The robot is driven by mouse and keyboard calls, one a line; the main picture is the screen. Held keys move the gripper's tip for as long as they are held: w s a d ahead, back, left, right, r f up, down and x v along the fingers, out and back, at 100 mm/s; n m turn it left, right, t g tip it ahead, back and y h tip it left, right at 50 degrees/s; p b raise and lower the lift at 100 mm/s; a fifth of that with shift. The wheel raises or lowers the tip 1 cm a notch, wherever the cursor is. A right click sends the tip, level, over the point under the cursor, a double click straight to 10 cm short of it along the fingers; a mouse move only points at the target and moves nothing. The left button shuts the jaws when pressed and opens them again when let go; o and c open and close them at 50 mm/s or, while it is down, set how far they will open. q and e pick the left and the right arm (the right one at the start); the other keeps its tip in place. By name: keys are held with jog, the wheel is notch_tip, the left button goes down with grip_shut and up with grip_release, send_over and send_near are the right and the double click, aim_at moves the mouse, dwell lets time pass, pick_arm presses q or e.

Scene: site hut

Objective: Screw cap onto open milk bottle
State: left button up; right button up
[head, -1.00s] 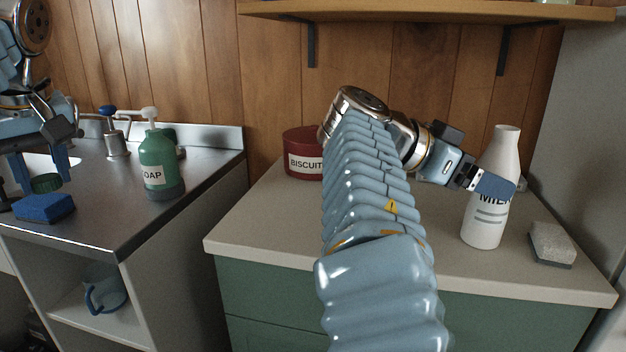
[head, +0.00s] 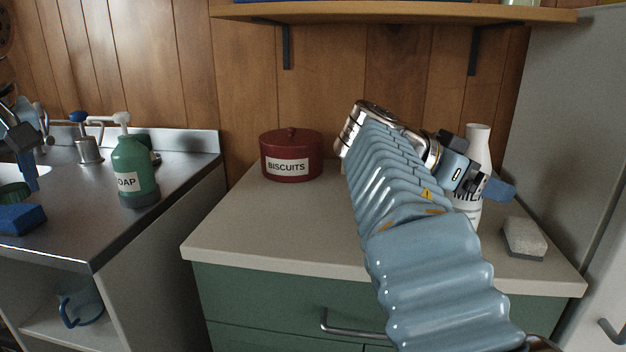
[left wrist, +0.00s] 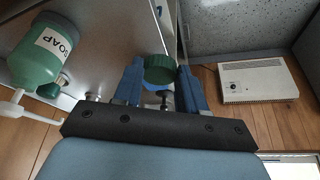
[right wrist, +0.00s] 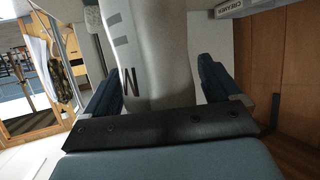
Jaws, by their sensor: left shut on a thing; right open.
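The white milk bottle (head: 478,143) stands upright on the counter, partly hidden behind my right gripper. Its top looks bare and narrow. My right gripper (head: 490,186) is open at the bottle's body. In the right wrist view the bottle (right wrist: 158,60) is between the two spread fingers, nearer the left one, with a clear gap to the right one. My left gripper (left wrist: 160,85) is shut on the green cap (left wrist: 159,69), which sits between its blue fingertips. In the head view the cap (head: 14,192) shows at the far left, above the sink worktop.
A grey-white sponge block (head: 524,237) lies right of the bottle. A red biscuit tin (head: 291,157) stands at the back of the counter. The green soap bottle (head: 133,165) and a blue sponge (head: 20,219) are on the sink worktop. A shelf (head: 390,12) hangs above.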

jog(key=c, duration=1.3)
